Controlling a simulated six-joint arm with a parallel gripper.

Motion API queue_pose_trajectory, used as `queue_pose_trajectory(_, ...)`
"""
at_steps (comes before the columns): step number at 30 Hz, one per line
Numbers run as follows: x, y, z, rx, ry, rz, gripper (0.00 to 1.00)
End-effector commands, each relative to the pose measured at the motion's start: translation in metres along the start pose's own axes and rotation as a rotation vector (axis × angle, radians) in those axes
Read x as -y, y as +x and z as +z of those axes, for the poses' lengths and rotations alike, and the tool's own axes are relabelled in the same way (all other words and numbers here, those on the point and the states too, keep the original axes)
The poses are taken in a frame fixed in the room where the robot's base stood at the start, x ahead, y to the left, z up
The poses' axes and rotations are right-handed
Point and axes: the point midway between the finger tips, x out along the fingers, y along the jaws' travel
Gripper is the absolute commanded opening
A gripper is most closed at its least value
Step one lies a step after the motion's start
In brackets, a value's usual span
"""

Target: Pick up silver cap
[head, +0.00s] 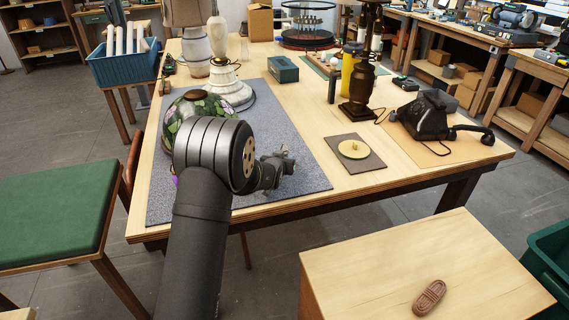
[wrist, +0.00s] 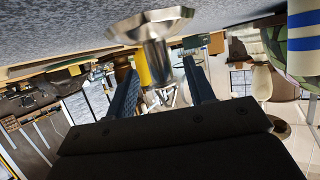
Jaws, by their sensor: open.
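The silver cap (wrist: 150,24) shows in the wrist view, whose picture is upside down. It has a wide shiny flange against the grey mat and a narrower stem pointing away from the mat. My gripper (wrist: 157,67) is open, with its two blue-grey fingers on either side of the stem in the picture. I cannot tell whether the stem is between the fingertips or just beyond them, and no grip shows. In the head view my gripper (head: 274,170) is low over the right part of the grey mat (head: 290,120); the cap cannot be made out clearly there.
A green box (head: 283,69), a dark lamp (head: 361,90), a yellow disc (head: 353,149) on a dark pad and a black telephone (head: 425,117) stand further right.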

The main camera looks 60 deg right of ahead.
Motion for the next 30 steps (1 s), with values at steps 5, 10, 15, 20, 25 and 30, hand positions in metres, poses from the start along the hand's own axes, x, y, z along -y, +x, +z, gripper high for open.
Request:
queue_pose_trajectory(5, -0.0006, 0.0120, 0.0003, 0.001, 0.000, 0.000, 0.49)
queue_pose_trajectory(10, -0.0006, 0.0123, 0.0002, 0.001, 0.001, 0.001, 0.49)
queue_pose_trajectory(15, -0.0006, 0.0121, 0.0001, 0.001, 0.001, 0.001, 0.25)
queue_pose_trajectory(20, -0.0006, 0.0120, 0.0000, 0.001, 0.001, 0.000, 0.00)
queue_pose_trajectory(25, -0.0006, 0.0120, -0.0004, 0.000, 0.001, 0.001, 0.00)
queue_pose_trajectory(30, -0.0006, 0.0104, -0.0047, -0.001, 0.001, 0.001, 0.00)
